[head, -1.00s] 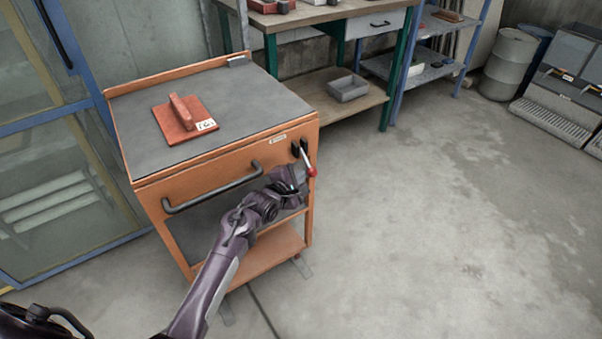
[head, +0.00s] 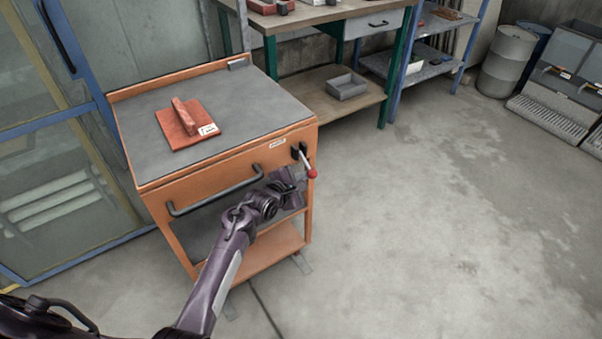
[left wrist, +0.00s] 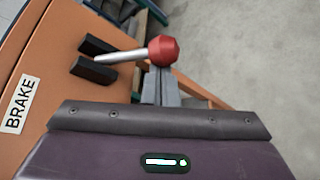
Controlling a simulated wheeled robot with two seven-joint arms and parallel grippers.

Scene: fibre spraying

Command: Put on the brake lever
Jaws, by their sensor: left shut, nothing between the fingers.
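The brake lever is a pale rod (head: 307,160) with a red knob (head: 312,174), on the right end of the orange cart's front. In the left wrist view the rod (left wrist: 122,56) sticks out between two black blocks, beside a BRAKE label (left wrist: 18,104), and the red knob (left wrist: 163,50) is at its free end. My left gripper (head: 298,184) is just below and left of the knob. Its fingers (left wrist: 160,88) are shut and empty, with the knob just beyond their tips; I cannot tell whether they touch. My right gripper is not in view.
The orange cart (head: 230,149) has a grey top carrying a red plate with a raised block (head: 186,124). A dark handle (head: 215,201) crosses its front. A workbench (head: 322,15) and shelf rack stand behind. The floor to the right is clear.

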